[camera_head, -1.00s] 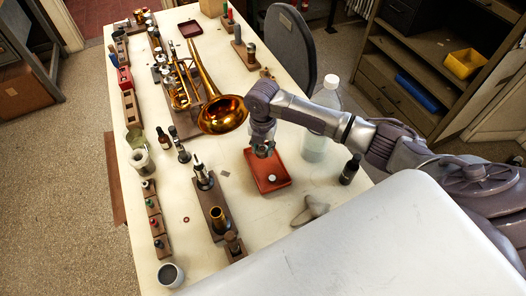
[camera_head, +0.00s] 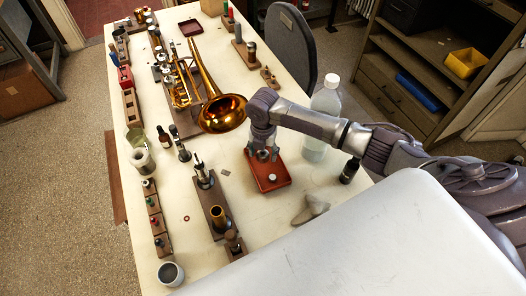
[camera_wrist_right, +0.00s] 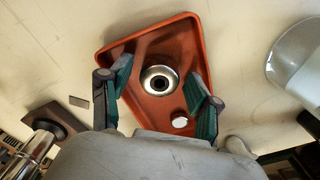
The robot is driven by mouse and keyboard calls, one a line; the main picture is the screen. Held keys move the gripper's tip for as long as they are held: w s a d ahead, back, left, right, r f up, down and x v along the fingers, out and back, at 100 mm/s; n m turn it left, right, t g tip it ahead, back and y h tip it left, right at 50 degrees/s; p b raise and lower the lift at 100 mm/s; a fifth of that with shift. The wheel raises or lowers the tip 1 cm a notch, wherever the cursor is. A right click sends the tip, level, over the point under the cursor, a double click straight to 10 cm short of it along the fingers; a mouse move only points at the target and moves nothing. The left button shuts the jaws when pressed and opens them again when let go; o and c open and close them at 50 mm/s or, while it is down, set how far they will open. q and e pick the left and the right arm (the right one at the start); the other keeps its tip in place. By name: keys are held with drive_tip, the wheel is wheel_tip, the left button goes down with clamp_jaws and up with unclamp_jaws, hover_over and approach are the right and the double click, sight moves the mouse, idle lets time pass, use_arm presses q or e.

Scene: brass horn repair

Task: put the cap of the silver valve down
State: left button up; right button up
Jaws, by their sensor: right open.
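My right gripper (camera_head: 263,152) is open over the red tray (camera_head: 281,182). In the right wrist view its two green-padded fingers stand apart on either side of a round silver cap (camera_wrist_right: 159,80) with a dark hole in its middle. The cap lies in the red tray (camera_wrist_right: 184,20), and a gap shows between it and each finger. A small white round piece (camera_wrist_right: 180,122) lies in the tray close by; it also shows in the head view (camera_head: 272,177). A silver valve (camera_head: 203,174) stands upright on a dark block left of the tray. My left gripper is not in view.
A brass horn (camera_head: 222,113) lies behind the tray. A clear bottle (camera_head: 325,105) and a small dark bottle (camera_head: 349,171) stand to its right. A grey cloth-like piece (camera_head: 312,208) lies in front. Bare tabletop (camera_head: 250,222) shows between the tray and the blocks.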

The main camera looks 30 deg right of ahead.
wheel_tip(320, 180, up, 12)
drive_tip(key=shift+r, duration=0.2)
drive_tip(key=shift+s+f, duration=0.1)
idle(0.7)
